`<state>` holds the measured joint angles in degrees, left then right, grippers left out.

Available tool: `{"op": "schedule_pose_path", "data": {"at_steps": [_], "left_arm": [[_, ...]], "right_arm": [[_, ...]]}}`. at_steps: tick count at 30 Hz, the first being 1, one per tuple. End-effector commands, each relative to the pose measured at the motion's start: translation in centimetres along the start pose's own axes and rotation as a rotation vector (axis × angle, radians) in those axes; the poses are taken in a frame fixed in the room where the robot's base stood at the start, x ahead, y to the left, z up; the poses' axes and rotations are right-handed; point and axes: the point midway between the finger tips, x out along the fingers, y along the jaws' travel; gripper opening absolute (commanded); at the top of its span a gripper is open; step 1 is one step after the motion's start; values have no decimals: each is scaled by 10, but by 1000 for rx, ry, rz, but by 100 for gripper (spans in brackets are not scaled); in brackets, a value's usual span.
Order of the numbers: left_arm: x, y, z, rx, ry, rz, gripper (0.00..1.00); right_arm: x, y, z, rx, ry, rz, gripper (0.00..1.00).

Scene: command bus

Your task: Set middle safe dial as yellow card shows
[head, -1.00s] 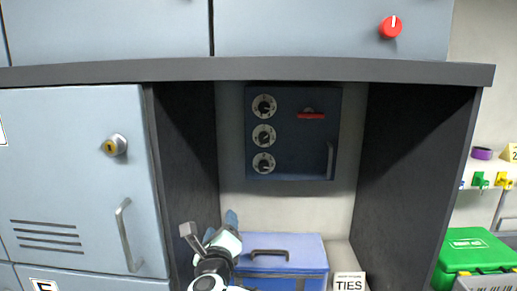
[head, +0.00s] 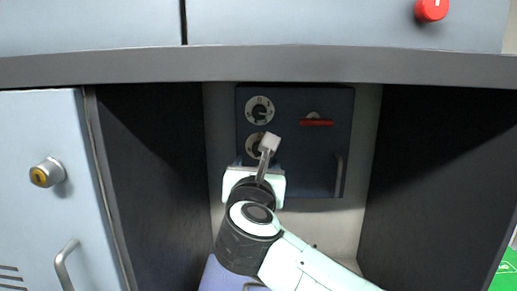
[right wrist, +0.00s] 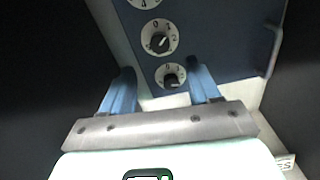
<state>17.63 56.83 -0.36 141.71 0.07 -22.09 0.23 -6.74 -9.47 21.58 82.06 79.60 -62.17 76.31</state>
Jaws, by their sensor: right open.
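The dark blue safe (head: 310,165) hangs on the back wall of the recess, with dials down its left side. The middle dial (head: 253,143) is partly hidden by my arm; in the right wrist view (right wrist: 160,38) its black knob's pointer looks turned to the upper right. The top dial (head: 259,110) is clear of the arm. The bottom dial (right wrist: 171,76) lies between my fingers in the right wrist view. My right gripper (right wrist: 162,72) is open and empty, its blue fingers apart, in front of the lower dials. The yellow card and left gripper are out of view.
A red lever (head: 317,122) and a handle (head: 339,175) are on the safe's right. Dark side walls (head: 440,160) flank the recess, and a grey ledge (head: 350,66) runs above. A blue box (head: 217,278) stands below, partly behind my arm.

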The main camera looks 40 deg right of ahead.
Motion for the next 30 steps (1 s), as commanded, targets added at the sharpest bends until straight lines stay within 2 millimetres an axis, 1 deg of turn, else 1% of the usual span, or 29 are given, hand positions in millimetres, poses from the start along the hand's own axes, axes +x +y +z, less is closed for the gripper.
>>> {"op": "schedule_pose_path", "data": {"at_steps": [1,6,9,12,15,18,26,29,30], "left_arm": [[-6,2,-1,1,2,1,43],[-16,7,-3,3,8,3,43],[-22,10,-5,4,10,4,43],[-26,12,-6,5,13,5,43],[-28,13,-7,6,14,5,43],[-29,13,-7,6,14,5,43],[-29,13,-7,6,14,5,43],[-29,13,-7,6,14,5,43],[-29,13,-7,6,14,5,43]], "right_arm": [[13,0,2,-2,1,-4,61],[49,0,2,-3,0,-4,61],[67,0,2,-2,0,-2,61],[80,0,2,-2,-1,-1,61],[88,1,1,-2,0,-1,61],[92,0,1,-2,-1,0,61],[93,0,0,-2,-1,0,61],[93,0,0,-2,-1,0,32],[93,0,0,-3,-1,0,19]]}}
